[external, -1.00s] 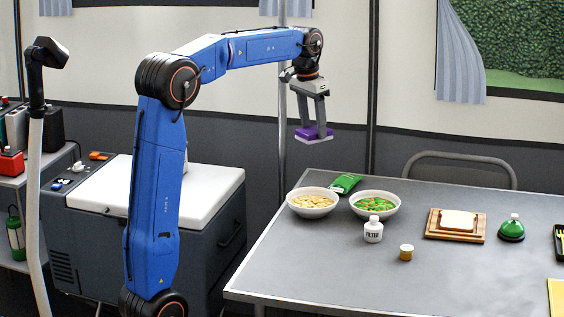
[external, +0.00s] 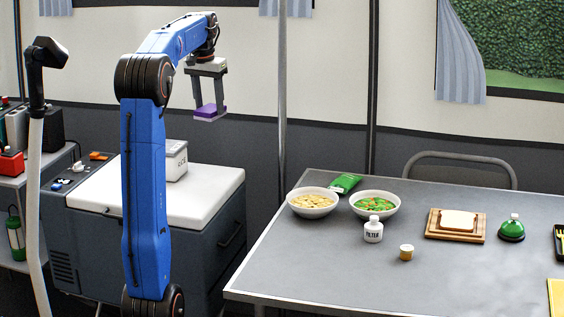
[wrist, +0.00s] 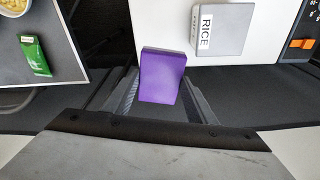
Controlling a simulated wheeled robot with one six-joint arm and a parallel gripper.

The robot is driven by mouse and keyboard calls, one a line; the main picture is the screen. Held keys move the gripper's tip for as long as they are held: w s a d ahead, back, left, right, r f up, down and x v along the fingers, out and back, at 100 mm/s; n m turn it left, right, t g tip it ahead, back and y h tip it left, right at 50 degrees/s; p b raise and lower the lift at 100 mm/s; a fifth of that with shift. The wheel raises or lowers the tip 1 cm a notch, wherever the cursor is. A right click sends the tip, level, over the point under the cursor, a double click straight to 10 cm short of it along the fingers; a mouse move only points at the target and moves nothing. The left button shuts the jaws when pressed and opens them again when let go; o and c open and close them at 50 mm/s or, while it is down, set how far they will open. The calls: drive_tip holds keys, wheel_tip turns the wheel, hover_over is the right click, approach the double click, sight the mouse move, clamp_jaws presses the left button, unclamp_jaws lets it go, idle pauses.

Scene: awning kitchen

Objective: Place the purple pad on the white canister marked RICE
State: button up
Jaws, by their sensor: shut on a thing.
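The purple pad (external: 207,112) is held in my gripper (external: 209,108), high in the air in the external view. In the wrist view the pad (wrist: 161,77) sits between the two fingers of my gripper (wrist: 160,92). The white canister (external: 176,161) stands on the white lid of the cooler, partly hidden behind my arm in the external view. In the wrist view the canister (wrist: 224,30) shows its RICE label, above and to the right of the pad and apart from it. Its top looks clear.
The white-lidded cooler (external: 205,199) has free room on its lid. The grey table (external: 310,258) at the right holds two bowls, a green packet (external: 345,183), a FILTER bottle (external: 373,230) and a board with bread. A thin pole (external: 281,100) stands behind the table's left end.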

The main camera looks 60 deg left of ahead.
drive_tip(key=s+a+r+n, duration=0.15)
drive_tip(key=s+a, duration=0.45)
drive_tip(key=s, duration=0.7)
drive_tip(key=shift+n, duration=0.45)
drive_tip(key=shift+w+a+f, duration=0.1)
drive_tip(key=shift+a+f, duration=0.05)
drive_tip(key=shift+f, duration=2.4)
drive_tip(key=shift+w+a+f, duration=0.1)
drive_tip(key=shift+f, duration=2.45)
drive_tip(key=shift+f, duration=0.1)
drive_tip(key=o, duration=1.1)
drive_tip(key=shift+c, duration=0.2)
wheel_tip(320, 180, up, 12)
drive_tip(key=s+d, duration=0.1)
drive_tip(key=shift+s+d, duration=0.15)
drive_tip(key=shift+s, duration=0.05)
